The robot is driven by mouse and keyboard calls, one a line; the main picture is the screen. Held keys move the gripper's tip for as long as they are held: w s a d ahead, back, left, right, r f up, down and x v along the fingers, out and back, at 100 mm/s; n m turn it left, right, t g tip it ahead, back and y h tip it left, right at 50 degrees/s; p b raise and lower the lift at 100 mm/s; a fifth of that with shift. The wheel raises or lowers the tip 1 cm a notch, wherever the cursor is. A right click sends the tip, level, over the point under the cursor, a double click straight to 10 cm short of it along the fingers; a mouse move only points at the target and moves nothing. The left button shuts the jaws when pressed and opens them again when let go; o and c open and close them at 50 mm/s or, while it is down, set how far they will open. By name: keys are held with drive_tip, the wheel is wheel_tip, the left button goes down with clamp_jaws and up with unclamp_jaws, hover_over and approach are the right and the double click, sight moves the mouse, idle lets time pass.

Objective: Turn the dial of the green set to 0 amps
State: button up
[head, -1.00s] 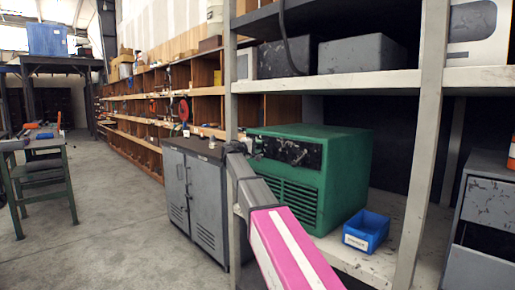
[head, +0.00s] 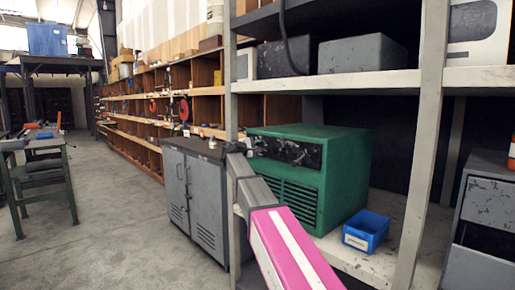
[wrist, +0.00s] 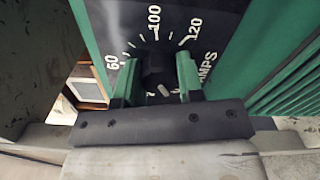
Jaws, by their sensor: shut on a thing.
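The green set (head: 346,178) stands on the shelf, with a black front panel (head: 290,151) and louvres below it. In the wrist view its panel has a white scale reading 60, 100, 120 and AMPS (wrist: 207,67). The dark dial (wrist: 156,68) sits between the two fingers of my gripper (wrist: 157,82), which are shut on it. A small pale mark (wrist: 164,90) shows low on the dial, pointing down in the picture. The zero of the scale is not visible, and I cannot tell the exact setting.
A blue bin (head: 366,232) sits on the shelf beside the set. A pale shelf post (head: 231,110) stands close to my arm. A grey cabinet (head: 196,198) is left of it. The floor further left is open, up to a green-legged table (head: 40,165).

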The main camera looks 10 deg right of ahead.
drive_tip(key=o, duration=0.9)
drive_tip(key=v, duration=1.1)
